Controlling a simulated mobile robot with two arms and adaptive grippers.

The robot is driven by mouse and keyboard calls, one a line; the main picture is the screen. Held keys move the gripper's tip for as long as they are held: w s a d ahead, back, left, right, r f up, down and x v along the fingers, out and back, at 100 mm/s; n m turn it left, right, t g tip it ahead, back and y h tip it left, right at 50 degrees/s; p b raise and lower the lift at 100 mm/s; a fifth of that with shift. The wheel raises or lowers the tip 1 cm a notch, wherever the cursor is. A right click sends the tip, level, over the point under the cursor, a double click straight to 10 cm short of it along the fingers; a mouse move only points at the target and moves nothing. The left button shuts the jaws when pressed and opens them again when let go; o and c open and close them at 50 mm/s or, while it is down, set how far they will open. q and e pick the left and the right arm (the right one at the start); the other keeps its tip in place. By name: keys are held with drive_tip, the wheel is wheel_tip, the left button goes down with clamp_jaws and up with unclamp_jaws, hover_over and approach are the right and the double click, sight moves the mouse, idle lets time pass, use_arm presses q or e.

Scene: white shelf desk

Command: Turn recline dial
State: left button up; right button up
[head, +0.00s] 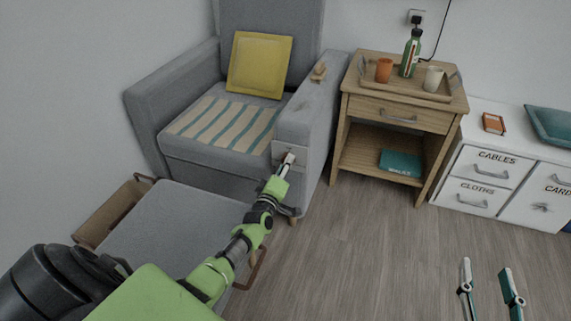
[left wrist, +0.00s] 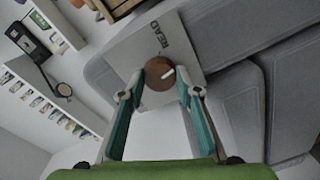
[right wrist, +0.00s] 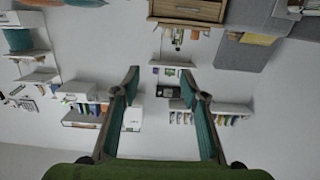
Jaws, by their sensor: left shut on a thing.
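The recline dial (left wrist: 158,74) is a round brown knob with a white pointer bar, on a pale plate (left wrist: 190,50) marked "READ". The plate also shows in the head view on the front of the grey armchair's right arm (head: 279,150). My left gripper (head: 287,163) reaches the plate there and mostly hides the dial. In the left wrist view its fingertips (left wrist: 160,86) are on either side of the dial, shut on it. My right gripper (head: 488,273) is open and empty above the floor at the lower right; its spread fingers show in the right wrist view (right wrist: 160,85).
The armchair (head: 215,148) holds a yellow cushion (head: 260,65) and a striped cloth. A grey footstool (head: 165,230) stands before it, under my left arm. A wooden side table (head: 400,110) with a tray, cups and bottle stands right. The floor (head: 370,250) is clear.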

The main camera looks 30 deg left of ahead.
use_arm(q)
drive_tip(key=m, duration=0.6)
drive_tip(key=m+p, duration=0.1)
drive_tip(key=m, duration=0.4)
drive_tip(key=shift+f+m+t+y, duration=0.2)
drive_tip(key=shift+m+t+y, duration=0.1)
drive_tip(key=shift+m, duration=0.1)
use_arm(e)
wheel_tip(320, 180, down, 6)
drive_tip(key=s+d+g+h, duration=0.1)
drive_tip(key=s+g, duration=0.1)
drive_tip(key=g, duration=0.1)
drive_tip(key=shift+d, duration=0.15)
use_arm(q)
drive_tip(key=o, duration=1.1)
drive_tip(key=v, duration=1.2)
